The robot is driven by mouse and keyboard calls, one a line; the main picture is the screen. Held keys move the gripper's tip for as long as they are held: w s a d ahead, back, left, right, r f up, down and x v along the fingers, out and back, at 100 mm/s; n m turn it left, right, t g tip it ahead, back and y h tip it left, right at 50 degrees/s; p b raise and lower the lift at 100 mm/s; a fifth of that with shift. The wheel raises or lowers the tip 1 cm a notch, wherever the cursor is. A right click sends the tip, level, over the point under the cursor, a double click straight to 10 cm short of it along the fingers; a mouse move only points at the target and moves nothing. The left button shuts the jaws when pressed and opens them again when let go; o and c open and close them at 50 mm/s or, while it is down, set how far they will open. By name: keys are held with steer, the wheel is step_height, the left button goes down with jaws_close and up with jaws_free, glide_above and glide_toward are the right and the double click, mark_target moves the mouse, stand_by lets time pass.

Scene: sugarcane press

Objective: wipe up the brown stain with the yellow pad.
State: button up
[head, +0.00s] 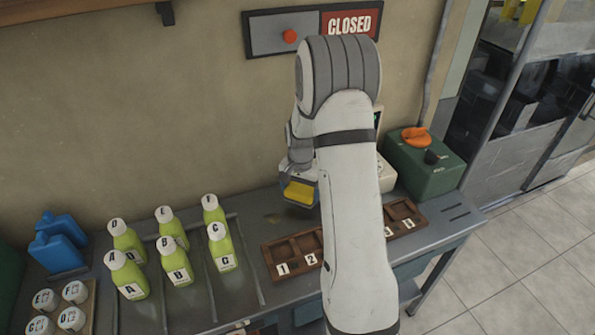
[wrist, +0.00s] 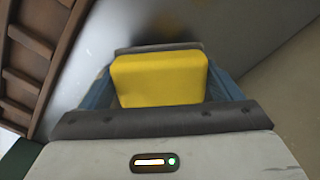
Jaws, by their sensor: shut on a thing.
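The yellow pad (head: 299,193) is held in my gripper (head: 299,190) above the back of the grey bench, left of my forearm. In the wrist view the yellow pad (wrist: 160,78) sits between the blue-grey fingers of my gripper (wrist: 160,85). The gripper is shut on it. I cannot tell from these frames how high the pad is above the bench.
A wooden tray (head: 268,258) with numbered compartments lies in front, partly behind my arm. Several green lettered bottles (head: 221,248) stand to the left. A green box with an orange knob (head: 425,160) stands at the right end. The bench between bottles and pad is clear.

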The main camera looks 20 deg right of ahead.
steer(key=shift+r+p, duration=1.1)
steer(key=shift+r, duration=1.15)
